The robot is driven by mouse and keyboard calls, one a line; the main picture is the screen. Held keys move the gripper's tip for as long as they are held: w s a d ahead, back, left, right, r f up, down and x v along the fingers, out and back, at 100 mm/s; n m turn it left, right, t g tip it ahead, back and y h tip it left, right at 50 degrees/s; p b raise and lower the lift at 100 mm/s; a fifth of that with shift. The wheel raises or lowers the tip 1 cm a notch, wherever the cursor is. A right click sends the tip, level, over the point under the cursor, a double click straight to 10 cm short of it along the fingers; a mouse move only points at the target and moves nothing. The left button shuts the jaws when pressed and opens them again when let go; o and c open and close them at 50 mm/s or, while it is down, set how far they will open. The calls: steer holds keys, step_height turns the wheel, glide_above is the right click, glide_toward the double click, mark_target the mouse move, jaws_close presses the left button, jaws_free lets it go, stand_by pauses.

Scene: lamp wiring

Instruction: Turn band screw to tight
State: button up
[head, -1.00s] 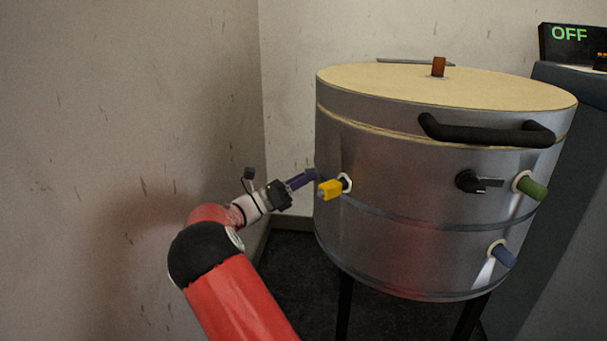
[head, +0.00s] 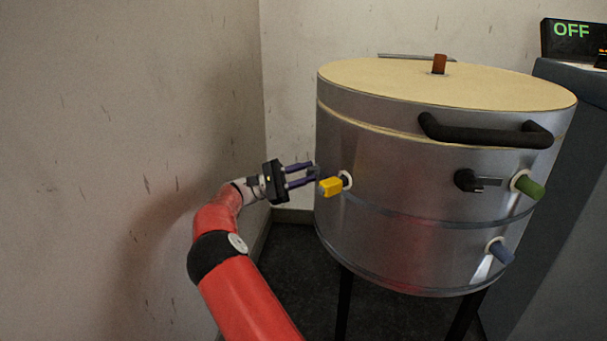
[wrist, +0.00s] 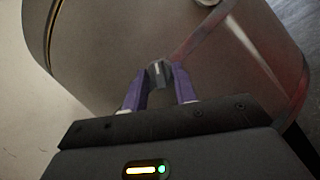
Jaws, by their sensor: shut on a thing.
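The band screw (wrist: 157,72) is a small grey block with a pale mark on its face. It sits against the kiln's metal side, between the purple fingertips of my gripper (wrist: 159,75) in the wrist view. My gripper is shut on it. In the head view my gripper (head: 315,171) reaches the left side of the silver drum-shaped kiln (head: 400,245), with the two fingers one above the other. The screw is mostly hidden there. A metal band (head: 420,222) runs around the kiln. I cannot tell how tight it is.
A yellow plug (head: 330,187) juts out just right of my fingertips. A black handle (head: 487,130), a black latch (head: 467,181), a green plug (head: 530,187) and a blue plug (head: 502,253) are further right. A wall (head: 130,120) stands at left. A display (head: 571,30) reads OFF.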

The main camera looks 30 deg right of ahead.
steer(key=m+y, duration=0.1)
steer(key=m, duration=0.3)
steer(key=m+y+p, duration=0.1)
steer(key=m+y, duration=0.1)
steer(key=m, duration=0.2)
steer(key=m+g+y, duration=0.1)
steer(key=m+y, duration=0.1)
steer(key=m, duration=0.2)
steer(key=shift+w+d+r+m+p, duration=0.1)
steer(key=shift+r+m+p, duration=0.15)
steer(key=shift+m+p, duration=0.05)
stand_by(0.3)
